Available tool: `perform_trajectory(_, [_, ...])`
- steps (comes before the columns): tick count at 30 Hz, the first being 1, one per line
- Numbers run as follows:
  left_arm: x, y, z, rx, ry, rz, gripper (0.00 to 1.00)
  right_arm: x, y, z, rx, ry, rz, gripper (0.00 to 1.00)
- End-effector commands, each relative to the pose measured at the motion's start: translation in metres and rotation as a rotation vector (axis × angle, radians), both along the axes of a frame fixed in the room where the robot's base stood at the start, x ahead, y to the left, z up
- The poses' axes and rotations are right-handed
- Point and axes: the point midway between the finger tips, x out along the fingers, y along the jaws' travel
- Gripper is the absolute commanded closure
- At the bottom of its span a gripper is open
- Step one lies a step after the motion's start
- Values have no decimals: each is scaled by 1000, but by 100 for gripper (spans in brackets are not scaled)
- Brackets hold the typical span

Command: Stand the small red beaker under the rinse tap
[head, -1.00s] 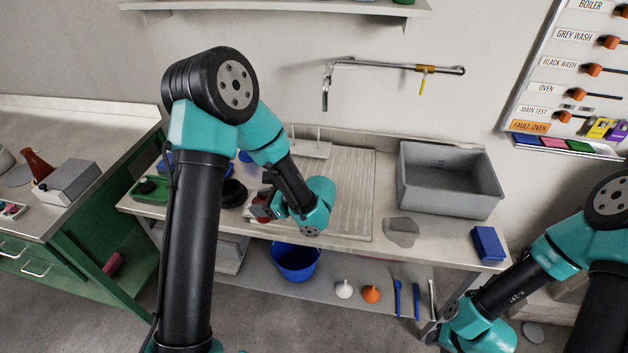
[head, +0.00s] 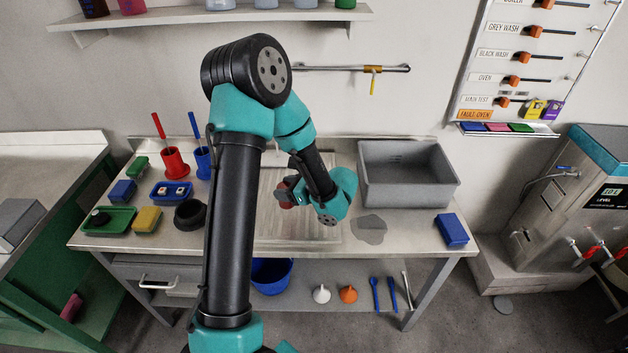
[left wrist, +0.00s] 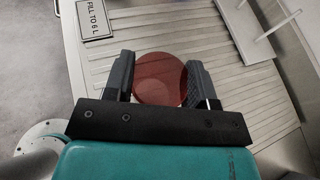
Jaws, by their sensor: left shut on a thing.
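My left gripper (head: 284,192) is shut on the small red beaker (left wrist: 158,80), which shows as a round red shape between both fingers in the left wrist view. In the head view only a bit of the beaker (head: 287,204) shows beside the fingers, over the ribbed draining board (head: 300,235). I cannot tell whether it touches the board. A metal wall pipe with a yellow lever, which looks like the rinse tap (head: 350,68), is on the wall behind. Its left end and spout are hidden by my left arm. My right gripper is out of view.
A grey sink (head: 408,180) is right of the board, with a blue block (head: 451,229) in front. Red (head: 174,163) and blue pots, trays and a black ring (head: 190,214) crowd the left. A white pegged rack (left wrist: 250,30) stands on the board.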

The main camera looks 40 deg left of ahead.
Motion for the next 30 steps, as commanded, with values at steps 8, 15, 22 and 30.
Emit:
perform_trajectory(8, [-2,4,1,1,0,4,74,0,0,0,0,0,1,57])
perform_trajectory(15, [1,7,0,0,0,4,74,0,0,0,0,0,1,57])
perform_trajectory(22, [24,34,-4,0,-1,7,74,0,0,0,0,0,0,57])
perform_trajectory(30, [61,76,-9,1,-1,7,74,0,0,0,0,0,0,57])
